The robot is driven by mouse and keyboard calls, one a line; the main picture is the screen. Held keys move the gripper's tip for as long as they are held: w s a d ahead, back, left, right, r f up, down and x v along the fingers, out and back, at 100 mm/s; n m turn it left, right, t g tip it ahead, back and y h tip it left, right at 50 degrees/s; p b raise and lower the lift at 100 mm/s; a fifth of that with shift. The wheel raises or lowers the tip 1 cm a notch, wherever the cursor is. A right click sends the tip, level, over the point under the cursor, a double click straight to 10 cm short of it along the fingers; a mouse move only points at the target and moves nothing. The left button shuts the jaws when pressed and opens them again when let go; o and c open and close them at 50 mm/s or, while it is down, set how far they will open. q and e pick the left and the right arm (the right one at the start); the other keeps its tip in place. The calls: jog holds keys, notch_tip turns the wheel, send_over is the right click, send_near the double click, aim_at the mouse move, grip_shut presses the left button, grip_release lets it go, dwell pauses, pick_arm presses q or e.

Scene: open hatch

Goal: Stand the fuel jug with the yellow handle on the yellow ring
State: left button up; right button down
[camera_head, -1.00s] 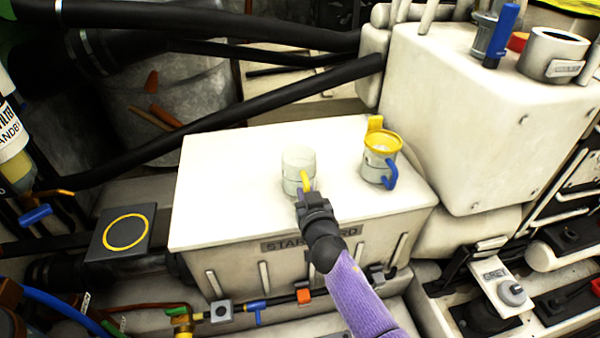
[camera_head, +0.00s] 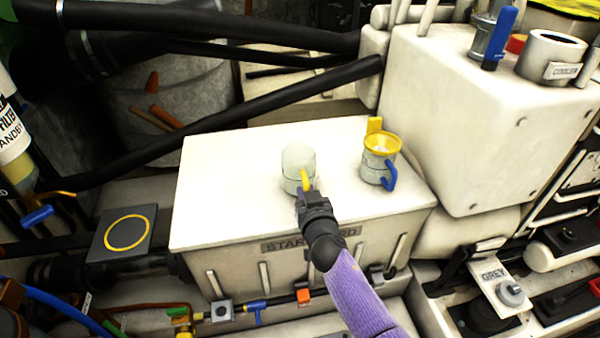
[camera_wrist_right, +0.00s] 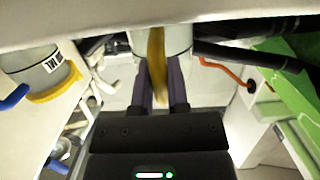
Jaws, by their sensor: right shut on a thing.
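The fuel jug (camera_head: 298,160) is a pale cylinder with a yellow handle (camera_head: 305,180). It stands upright on, or just above, the white box top; I cannot tell which. My right gripper (camera_head: 302,193) is at its near side, shut on the yellow handle. In the right wrist view the handle (camera_wrist_right: 157,70) is between the two dark fingers (camera_wrist_right: 160,100), with the pale jug body (camera_wrist_right: 182,38) behind it. The yellow ring (camera_head: 126,233) is on a dark square pad (camera_head: 141,219) at the left, apart from the jug. My left gripper is not in view.
A second pale jug with a blue handle (camera_head: 388,183) and yellow rim stands to the right on the white box (camera_head: 225,207). Black pipes (camera_head: 240,113) cross behind the box. A large white tank (camera_head: 470,120) is at the right. A blue lever (camera_head: 37,217) is left of the pad.

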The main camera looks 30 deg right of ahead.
aim_at(307, 182)
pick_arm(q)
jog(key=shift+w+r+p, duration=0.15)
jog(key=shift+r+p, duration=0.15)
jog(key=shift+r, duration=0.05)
pick_arm(e)
jog(key=shift+r, duration=0.5)
notch_tip(307, 182, up, 5)
jog(key=p, duration=0.4)
jog(key=shift+f, duration=0.2)
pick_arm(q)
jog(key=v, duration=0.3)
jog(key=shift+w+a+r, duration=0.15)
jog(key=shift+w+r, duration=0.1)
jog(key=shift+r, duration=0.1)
pick_arm(e)
jog(key=shift+f, duration=0.1)
